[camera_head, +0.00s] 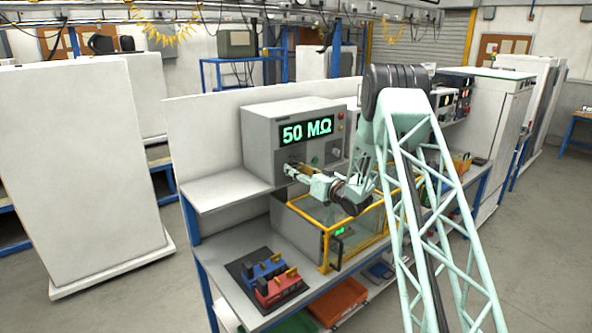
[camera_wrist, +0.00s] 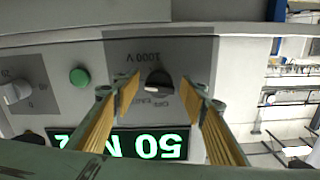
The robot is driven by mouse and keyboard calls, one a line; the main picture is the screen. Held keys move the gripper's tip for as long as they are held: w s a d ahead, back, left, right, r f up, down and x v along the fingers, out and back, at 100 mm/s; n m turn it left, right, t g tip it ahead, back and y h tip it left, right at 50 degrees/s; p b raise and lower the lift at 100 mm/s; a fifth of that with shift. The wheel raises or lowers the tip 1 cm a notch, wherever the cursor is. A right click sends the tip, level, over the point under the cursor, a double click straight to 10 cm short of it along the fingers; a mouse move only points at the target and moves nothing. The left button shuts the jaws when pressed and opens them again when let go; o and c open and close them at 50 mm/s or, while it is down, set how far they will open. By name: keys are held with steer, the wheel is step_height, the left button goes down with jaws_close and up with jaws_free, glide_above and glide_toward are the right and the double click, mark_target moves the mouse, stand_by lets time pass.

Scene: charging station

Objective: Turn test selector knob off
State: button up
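The test selector knob (camera_wrist: 160,84) is a black round knob with a white pointer on a grey plate in the wrist view. Its pointer faces left in that picture. A "1000 V" label sits above it, and small labels below it seem to include OFF; both appear inverted. My gripper (camera_wrist: 159,92) is open, with one finger on each side of the knob; I cannot tell whether they touch it. In the head view my gripper (camera_head: 290,171) is at the lower left front of the grey tester (camera_head: 262,132), and the knob cannot be made out there.
The tester's lit green display (camera_head: 307,131) reads 50 MΩ. A green button (camera_wrist: 80,77) and another, grey knob (camera_wrist: 16,92) are on the same panel. A yellow-framed clear enclosure (camera_head: 327,243) stands below my gripper. Blue and red clamp-like blocks (camera_head: 274,282) lie on the bench.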

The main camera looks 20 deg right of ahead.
steer(key=shift+c, duration=0.4)
steer(key=c, duration=0.8)
